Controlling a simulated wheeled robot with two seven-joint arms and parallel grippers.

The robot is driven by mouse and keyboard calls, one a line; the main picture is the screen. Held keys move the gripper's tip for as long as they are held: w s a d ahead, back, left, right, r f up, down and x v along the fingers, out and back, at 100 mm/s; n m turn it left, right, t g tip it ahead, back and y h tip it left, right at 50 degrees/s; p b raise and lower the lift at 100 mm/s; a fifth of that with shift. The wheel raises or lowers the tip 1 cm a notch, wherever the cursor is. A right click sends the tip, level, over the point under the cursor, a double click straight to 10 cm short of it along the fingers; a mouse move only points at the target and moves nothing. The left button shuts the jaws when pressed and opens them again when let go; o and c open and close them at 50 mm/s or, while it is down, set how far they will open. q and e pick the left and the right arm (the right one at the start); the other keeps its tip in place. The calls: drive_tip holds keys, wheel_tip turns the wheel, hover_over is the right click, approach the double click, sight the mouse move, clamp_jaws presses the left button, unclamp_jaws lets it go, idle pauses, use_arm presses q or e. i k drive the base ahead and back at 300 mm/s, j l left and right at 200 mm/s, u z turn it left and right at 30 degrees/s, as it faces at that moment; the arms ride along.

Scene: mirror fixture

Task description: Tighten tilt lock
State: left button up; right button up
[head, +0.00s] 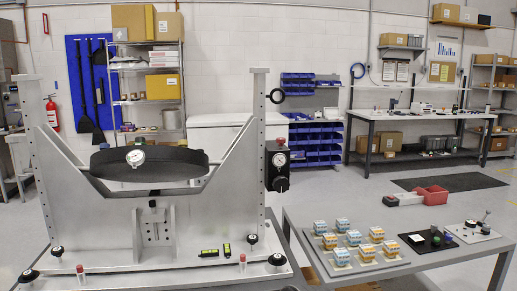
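The mirror fixture (152,258) is a grey metal frame with two tall uprights and sloping side plates. It carries a dark round mirror cell (175,165), which looks close to level, with a dial gauge (135,157) at its front edge. On the right upright is a black box (291,169) with a small dial (279,159) and a black knob (281,184) below it. The knob may be the tilt lock, but I cannot tell for sure, nor whether it is tight. Neither of my grippers is in view.
Black knobs and red-topped pins (242,260) stand on the fixture base. At right, a low table (437,256) holds blue and orange blocks (353,238) and a black tray (425,241). Open floor lies behind.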

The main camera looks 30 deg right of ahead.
sight(280, 141)
drive_tip(key=l, duration=1.45)
drive_tip(key=l+u, duration=0.1)
drive_tip(key=l, duration=1.35)
drive_tip(key=k, duration=0.05)
